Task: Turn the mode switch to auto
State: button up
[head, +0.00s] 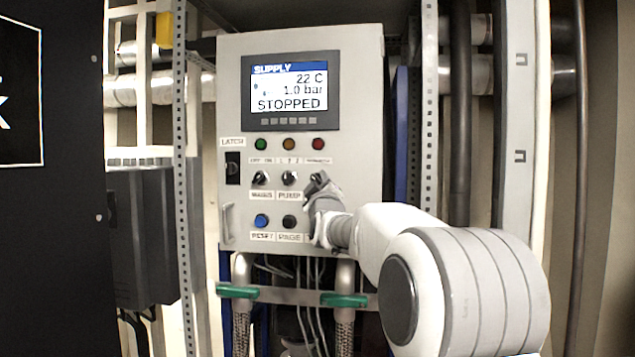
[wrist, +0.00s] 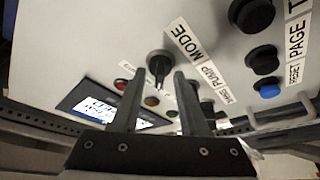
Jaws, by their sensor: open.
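The mode switch is a black rotary knob (wrist: 160,66) beside the label MODE (wrist: 187,38) in the wrist view. In the head view it is the rightmost knob of its row and my gripper mostly covers it. My gripper (wrist: 157,75) is open, with one finger on each side of the knob and the tips close to it. I cannot tell whether they touch it. In the head view my gripper (head: 317,186) is at the panel (head: 350,60). The small position marks at the knob are too blurred to read.
The pump knob (head: 289,178) and mains knob (head: 260,178) are just left of my gripper. Lamps sit above, a blue reset button (head: 261,220) and black page button (head: 289,221) below. The screen (head: 290,90) reads STOPPED. A perforated upright (head: 428,120) stands right of the panel.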

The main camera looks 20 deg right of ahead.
grip_shut()
jog(key=shift+f+m+b, duration=0.15)
jog(key=shift+m+b, duration=0.25)
jog(key=m+g+h, duration=0.2)
jog(key=m+h, duration=0.1)
jog(key=m, duration=0.5)
jog(key=m+g+h, duration=0.2)
jog(key=m+h, duration=0.1)
jog(key=m, duration=0.5)
jog(key=a+m+g+h, duration=0.1)
jog(key=m+g+h, duration=0.1)
jog(key=m, duration=0.6)
jog(key=shift+w+a+r+g+h, duration=0.1)
jog(key=shift+w+r+g+h, duration=0.2)
jog(key=shift+h, duration=0.5)
jog(key=shift+m, duration=0.5)
